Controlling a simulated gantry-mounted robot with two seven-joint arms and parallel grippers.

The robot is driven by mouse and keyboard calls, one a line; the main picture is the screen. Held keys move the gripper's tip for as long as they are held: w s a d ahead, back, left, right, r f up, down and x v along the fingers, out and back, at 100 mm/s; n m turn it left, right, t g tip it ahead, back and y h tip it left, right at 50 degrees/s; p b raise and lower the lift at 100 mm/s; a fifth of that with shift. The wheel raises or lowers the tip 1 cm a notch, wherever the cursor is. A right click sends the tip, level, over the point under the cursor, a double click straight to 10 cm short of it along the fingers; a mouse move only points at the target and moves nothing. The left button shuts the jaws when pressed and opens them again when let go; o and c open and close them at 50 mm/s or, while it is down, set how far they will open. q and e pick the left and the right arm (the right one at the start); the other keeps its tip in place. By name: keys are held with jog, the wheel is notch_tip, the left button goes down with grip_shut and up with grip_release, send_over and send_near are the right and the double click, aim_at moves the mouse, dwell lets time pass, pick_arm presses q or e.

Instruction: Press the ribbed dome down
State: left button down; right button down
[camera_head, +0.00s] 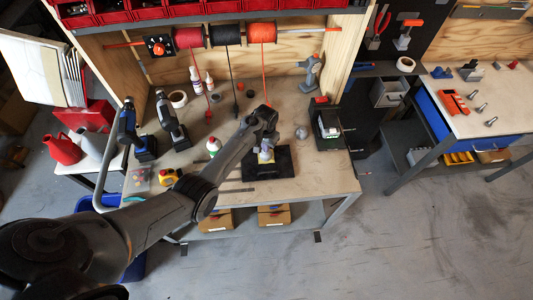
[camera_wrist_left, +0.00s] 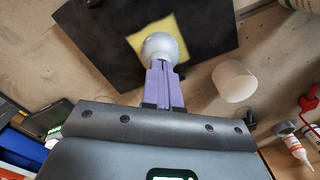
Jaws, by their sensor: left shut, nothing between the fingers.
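The dome (camera_wrist_left: 160,47) is pale and rounded and stands on a yellow pad (camera_wrist_left: 185,33) on a dark mat (camera_wrist_left: 225,18). Its ribs are too small to make out. In the head view the dome (camera_head: 265,156) shows just below my left gripper (camera_head: 265,147). In the left wrist view the two purple fingers of my left gripper (camera_wrist_left: 160,68) are shut together, with nothing between them. Their tips overlap the dome's near edge; I cannot tell whether they touch it. The dark mat also shows in the head view (camera_head: 283,165). My right gripper is not in view.
A white cylinder (camera_wrist_left: 234,81) stands beside the mat. A black device (camera_head: 328,125) is to the right. The bench front right (camera_head: 325,180) is clear.

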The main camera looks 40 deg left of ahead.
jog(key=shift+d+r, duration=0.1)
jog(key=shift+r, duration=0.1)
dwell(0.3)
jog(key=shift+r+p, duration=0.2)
jog(key=shift+p, duration=0.25)
dwell(0.3)
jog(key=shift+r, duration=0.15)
dwell(0.6)
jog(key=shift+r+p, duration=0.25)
jog(key=shift+p, duration=0.1)
dwell(0.5)
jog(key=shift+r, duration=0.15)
dwell(0.6)
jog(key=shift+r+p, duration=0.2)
jog(key=shift+p, duration=0.2)
dwell(0.4)
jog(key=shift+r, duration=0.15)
dwell(0.6)
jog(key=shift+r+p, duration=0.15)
jog(key=shift+p, duration=0.15)
dwell(0.5)
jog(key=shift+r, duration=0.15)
dwell(0.6)
